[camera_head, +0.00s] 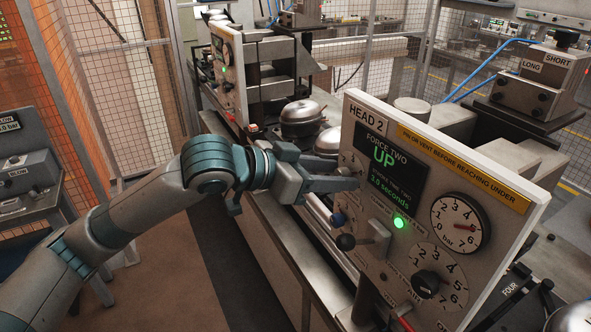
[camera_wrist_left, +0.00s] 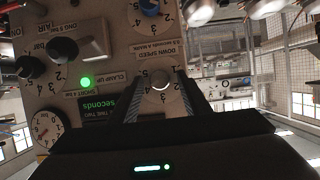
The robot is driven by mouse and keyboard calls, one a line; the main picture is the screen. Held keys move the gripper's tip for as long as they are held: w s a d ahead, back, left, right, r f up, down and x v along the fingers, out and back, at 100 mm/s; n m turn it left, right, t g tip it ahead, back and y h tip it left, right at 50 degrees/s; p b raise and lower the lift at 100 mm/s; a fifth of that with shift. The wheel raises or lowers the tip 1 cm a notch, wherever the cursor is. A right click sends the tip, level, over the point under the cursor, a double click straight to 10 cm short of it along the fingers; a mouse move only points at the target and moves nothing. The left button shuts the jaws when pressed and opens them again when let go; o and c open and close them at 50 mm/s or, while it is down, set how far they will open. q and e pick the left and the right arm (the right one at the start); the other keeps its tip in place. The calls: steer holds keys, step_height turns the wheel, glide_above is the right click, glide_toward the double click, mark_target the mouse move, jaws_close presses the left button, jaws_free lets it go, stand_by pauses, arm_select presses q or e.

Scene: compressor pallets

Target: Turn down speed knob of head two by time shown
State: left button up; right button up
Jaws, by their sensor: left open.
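The HEAD 2 panel (camera_head: 480,190) stands at the right in the head view. Its screen (camera_head: 385,160) reads "FORCE TWO UP" with "2.0 seconds" below. The left wrist view sees the panel upside down. There the "DOWN SPEED" dial (camera_wrist_left: 157,58), marked 0.5 seconds a mark, has a pale round knob (camera_wrist_left: 160,82). The open fingers of my left gripper (camera_wrist_left: 162,92) lie on either side of this knob; contact cannot be told. In the head view the gripper mostly hides this dial. My right gripper is not in view.
A green lamp (camera_head: 399,223) is lit. A gauge (camera_head: 460,223) and a large black knob (camera_head: 426,283) are farther right. Round compressors (camera_head: 301,118) stand behind.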

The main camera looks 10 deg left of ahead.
arm_select(q)
steer(key=b+v, duration=0.4)
steer(key=v, duration=1.3)
steer(key=shift+f, duration=0.15)
